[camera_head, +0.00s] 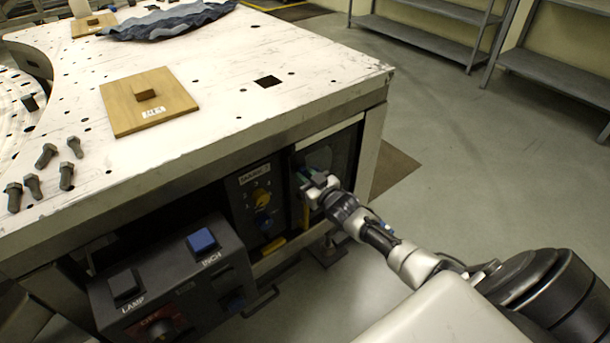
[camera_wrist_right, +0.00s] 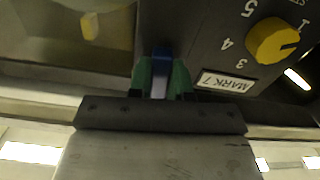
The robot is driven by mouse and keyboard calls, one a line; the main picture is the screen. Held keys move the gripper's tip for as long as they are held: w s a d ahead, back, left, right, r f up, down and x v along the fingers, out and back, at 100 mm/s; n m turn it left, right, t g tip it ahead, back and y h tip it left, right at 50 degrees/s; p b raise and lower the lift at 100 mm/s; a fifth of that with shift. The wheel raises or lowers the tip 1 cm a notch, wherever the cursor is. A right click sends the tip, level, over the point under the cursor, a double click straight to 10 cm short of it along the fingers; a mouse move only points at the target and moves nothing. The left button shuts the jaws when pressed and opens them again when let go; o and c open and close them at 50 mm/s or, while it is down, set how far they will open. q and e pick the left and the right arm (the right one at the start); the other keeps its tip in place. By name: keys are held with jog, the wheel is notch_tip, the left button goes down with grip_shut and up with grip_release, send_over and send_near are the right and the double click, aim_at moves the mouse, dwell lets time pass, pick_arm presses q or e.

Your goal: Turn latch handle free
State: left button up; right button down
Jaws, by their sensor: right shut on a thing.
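My right gripper (camera_head: 314,181) reaches the dark front under the white table, just right of the dial panel. In the right wrist view its green-padded fingers (camera_wrist_right: 161,77) are shut on a narrow blue piece (camera_wrist_right: 161,62), which I take to be the latch handle. Only its end shows between the pads; its pivot and the latch are hidden. A yellow dial knob (camera_wrist_right: 274,41) sits on the panel beside the fingers, apart from them. My left gripper is in neither view.
The dial panel (camera_head: 241,199) and a control box (camera_head: 183,271) with a blue INCH button stand left of the gripper. On the table top (camera_head: 215,107) lie a wooden plate (camera_head: 172,111), several bolts and a blue cloth. The floor to the right is clear up to grey shelves (camera_head: 415,35).

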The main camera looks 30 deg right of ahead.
jog(key=shift+m, duration=0.6)
jog(key=c, duration=1)
grip_release()
jog(key=shift+c, duration=0.2)
jog(key=s+p, duration=0.1)
jog(key=s, duration=0.9)
jog(key=shift+s+d, duration=0.4)
jog(key=shift+d, duration=0.05)
